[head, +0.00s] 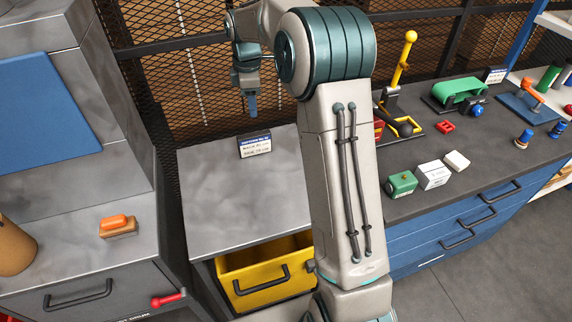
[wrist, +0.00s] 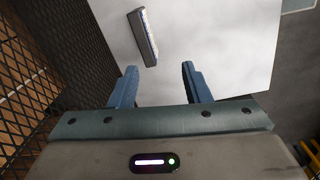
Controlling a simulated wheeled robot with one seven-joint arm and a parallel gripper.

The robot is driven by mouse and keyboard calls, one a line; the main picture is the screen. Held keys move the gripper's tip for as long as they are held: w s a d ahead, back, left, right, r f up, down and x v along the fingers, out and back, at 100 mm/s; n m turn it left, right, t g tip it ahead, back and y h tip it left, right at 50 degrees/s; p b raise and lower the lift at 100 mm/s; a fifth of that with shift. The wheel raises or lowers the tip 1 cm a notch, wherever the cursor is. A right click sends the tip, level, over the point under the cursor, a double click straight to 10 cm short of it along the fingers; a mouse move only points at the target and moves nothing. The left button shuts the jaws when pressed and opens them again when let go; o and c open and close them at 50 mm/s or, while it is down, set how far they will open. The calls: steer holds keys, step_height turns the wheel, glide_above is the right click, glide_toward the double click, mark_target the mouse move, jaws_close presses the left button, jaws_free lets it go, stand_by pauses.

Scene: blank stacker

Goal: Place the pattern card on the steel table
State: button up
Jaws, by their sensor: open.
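The steel table (head: 210,205) is a grey-topped surface left of my arm, and its pale top also shows in the wrist view (wrist: 215,45). A small dark-and-white card with text (head: 254,145) stands near its back edge. It shows edge-on beyond my fingers in the wrist view (wrist: 143,37). Its print is too small to tell whether it is the pattern card. No other card shows on this table. My gripper (head: 252,108) is above the back of the table, pointing down. Its blue fingers (wrist: 160,86) are apart with nothing between them.
A mesh fence (head: 165,85) stands behind the table. A yellow drawer (head: 262,275) is below it. At left, a grey cabinet carries an orange-handled brush (head: 118,226). At right, a dark bench (head: 415,160) holds a yellow lever (head: 404,60) and several small boxes. Most of the steel top is clear.

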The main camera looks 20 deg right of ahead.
steer(key=s+r+m+t, duration=0.1)
steer(key=s+r+m, duration=0.25)
steer(key=s, duration=0.45)
steer(key=s+r+m, duration=0.2)
steer(key=s+m, duration=0.2)
steer(key=s, duration=0.4)
steer(key=s+f+m+t, duration=0.1)
steer(key=s+f+m, duration=0.2)
steer(key=s+m, duration=0.5)
steer(key=s, duration=0.9)
steer(key=shift+d+f+t, duration=0.2)
steer(key=shift+f+t, duration=0.1)
steer(key=shift+f, duration=0.1)
steer(key=shift+s, duration=0.1)
